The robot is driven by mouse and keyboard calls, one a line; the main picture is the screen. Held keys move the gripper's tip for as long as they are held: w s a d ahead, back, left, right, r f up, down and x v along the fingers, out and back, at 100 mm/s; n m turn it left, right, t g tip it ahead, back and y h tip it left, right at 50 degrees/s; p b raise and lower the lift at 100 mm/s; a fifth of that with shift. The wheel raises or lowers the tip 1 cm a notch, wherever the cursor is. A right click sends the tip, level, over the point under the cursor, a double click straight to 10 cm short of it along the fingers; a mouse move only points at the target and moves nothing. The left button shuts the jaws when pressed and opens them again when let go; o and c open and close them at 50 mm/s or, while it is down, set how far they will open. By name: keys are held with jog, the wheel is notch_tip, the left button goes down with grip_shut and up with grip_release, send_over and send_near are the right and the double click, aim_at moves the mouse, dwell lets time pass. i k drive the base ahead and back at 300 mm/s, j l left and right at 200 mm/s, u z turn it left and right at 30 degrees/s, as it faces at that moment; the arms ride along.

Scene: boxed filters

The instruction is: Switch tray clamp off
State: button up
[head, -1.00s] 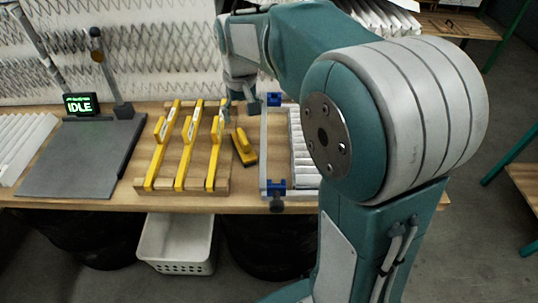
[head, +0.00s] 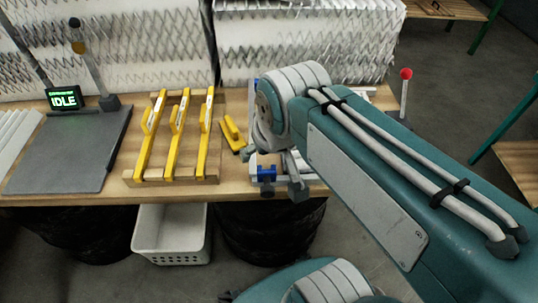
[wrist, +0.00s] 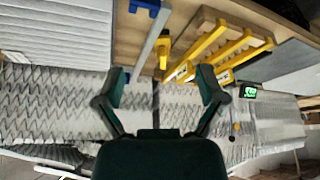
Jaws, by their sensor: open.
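The tray clamp appears to be the grey rail with blue blocks; one blue block (head: 266,174) shows at the bench's front edge in the head view. In the wrist view a blue block (wrist: 150,5) and its grey rail (wrist: 150,42) are at the top. A lever with a red round knob (head: 406,74) stands upright at the bench's right end; I cannot tell whether it works the clamp. My gripper (wrist: 160,86) is open and empty, its two fingers spread in the wrist view. In the head view my arm hides most of the clamp and tray.
Yellow handles (head: 178,125) stand in a wooden rack (head: 214,160), with a loose yellow tool (head: 232,134) beside it. A grey plate (head: 70,150) and an IDLE display (head: 64,98) are at left. A white basket (head: 170,235) is below. Boxed filters (head: 310,40) stand behind.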

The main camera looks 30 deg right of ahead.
aim_at(406, 73)
jog(key=k+l+z, duration=0.1)
jog(key=z, duration=0.3)
jog(key=l+z, duration=0.3)
jog(key=z, duration=0.15)
jog(key=k+l+z, duration=0.1)
jog(key=l+z, duration=0.15)
jog(key=z, duration=0.15)
jog(key=i+l, duration=0.1)
jog(key=l, duration=0.2)
jog(key=i+l, duration=0.1)
jog(key=l, duration=0.2)
jog(key=i+l, duration=0.6)
